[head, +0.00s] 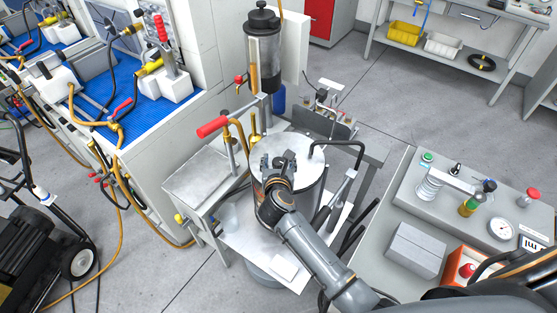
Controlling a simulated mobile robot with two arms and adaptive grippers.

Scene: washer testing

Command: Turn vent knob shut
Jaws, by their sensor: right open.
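A round steel vessel (312,178) with a flat lid stands on a small metal stand in the middle of the head view. My right gripper (278,160) is over the lid, with its fingers apart. It seems empty, but the lid directly under it is hidden. I cannot pick out the vent knob for certain; it may be hidden under the gripper. A lever with a red handle (213,126) and a brass fitting (255,138) are at the vessel's left and back. My left gripper is not in the view.
A clear cylinder with a black cap (262,48) stands behind the vessel. A black bent pipe (345,146) rises at its right. A grey bench (378,262) with gauge and knobs is at the right. A blue-matted bench (140,122) is at the left.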

